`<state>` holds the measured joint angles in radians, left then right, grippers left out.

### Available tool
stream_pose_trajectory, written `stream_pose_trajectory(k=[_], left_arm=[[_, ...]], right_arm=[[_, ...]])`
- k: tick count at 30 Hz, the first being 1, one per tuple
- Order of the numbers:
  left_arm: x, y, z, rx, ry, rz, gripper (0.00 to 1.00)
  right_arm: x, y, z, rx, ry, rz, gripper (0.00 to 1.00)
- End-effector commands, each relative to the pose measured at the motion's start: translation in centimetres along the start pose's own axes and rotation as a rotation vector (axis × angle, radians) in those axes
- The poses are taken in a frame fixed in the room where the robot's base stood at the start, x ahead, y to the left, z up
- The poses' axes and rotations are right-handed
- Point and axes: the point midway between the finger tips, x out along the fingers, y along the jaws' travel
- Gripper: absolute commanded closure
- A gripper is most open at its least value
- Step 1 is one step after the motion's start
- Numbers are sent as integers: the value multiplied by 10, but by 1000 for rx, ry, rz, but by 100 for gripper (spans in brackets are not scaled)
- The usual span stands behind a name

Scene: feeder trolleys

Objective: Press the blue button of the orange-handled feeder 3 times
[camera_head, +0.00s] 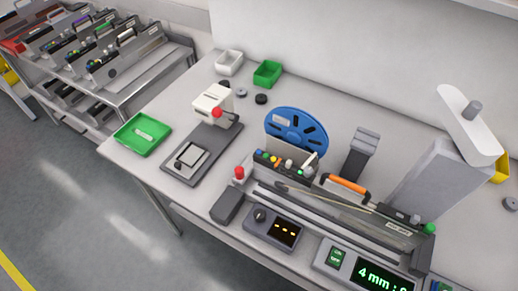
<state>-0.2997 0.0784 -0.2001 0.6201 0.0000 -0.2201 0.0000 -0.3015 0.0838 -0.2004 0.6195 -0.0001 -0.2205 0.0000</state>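The orange-handled feeder lies on the bench at right of centre, in a long dark rail, with its orange handle (347,186) on top. A row of small coloured buttons sits at its left end, below the blue reel (296,129). Nothing covers the row. Neither of my grippers shows.
A red knob (239,172) on a dark box stands left of the feeder. A control box with an orange display (287,231) and a green-lit display (383,276) lie in front. A green tray (142,134) and a white-headed device (213,102) stand left.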

Motion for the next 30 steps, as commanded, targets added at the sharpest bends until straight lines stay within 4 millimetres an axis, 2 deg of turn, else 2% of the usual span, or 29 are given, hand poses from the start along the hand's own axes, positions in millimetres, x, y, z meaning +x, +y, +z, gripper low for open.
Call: stream_pose_trajectory(k=[18,30], left_arm=[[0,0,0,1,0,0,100],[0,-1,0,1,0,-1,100]], right_arm=[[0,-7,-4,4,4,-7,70],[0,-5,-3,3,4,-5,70]])
